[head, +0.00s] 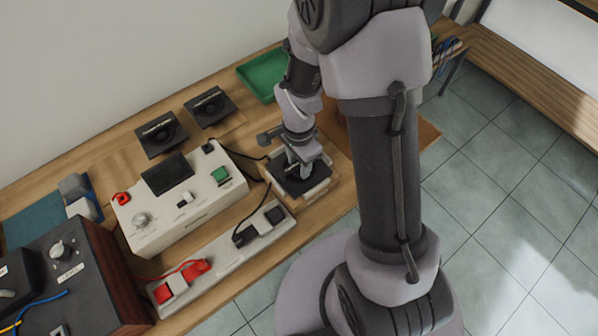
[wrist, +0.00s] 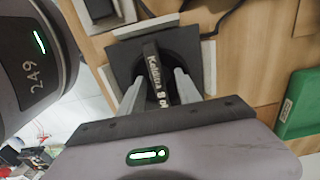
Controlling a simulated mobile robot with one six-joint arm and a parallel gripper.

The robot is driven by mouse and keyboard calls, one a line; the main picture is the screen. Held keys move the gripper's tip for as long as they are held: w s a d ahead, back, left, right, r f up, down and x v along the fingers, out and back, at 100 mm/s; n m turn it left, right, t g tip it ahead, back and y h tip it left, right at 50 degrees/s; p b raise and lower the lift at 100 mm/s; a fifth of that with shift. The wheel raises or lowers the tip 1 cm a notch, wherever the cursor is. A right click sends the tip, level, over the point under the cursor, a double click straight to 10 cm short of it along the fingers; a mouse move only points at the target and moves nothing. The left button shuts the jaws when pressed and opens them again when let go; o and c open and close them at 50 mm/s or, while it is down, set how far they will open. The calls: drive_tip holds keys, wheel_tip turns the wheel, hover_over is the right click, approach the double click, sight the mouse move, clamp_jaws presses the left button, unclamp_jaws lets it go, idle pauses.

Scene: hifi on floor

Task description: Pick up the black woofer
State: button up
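A black woofer (wrist: 122,58) with a square plate, a dark round cone and a raised bar with pale lettering lies flat under my gripper in the wrist view. In the head view the woofer (head: 318,178) sits on a pale block on the wooden bench, partly hidden by my gripper (head: 299,168). My gripper (wrist: 158,82) also shows in the wrist view. Its two grey fingers are apart, one on each side of the raised bar, with gaps visible. Whether the fingertips touch the plate cannot be told.
Two similar black square units (head: 162,135) lie farther back on the bench (head: 110,155). A white instrument box (head: 165,225), a power strip (head: 225,255) with plugs and cables, and a green tray (head: 262,75) are nearby. Tiled floor lies to the right.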

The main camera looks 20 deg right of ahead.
drive_tip(key=shift+f, duration=0.15)
clamp_jaws()
idle(1.5)
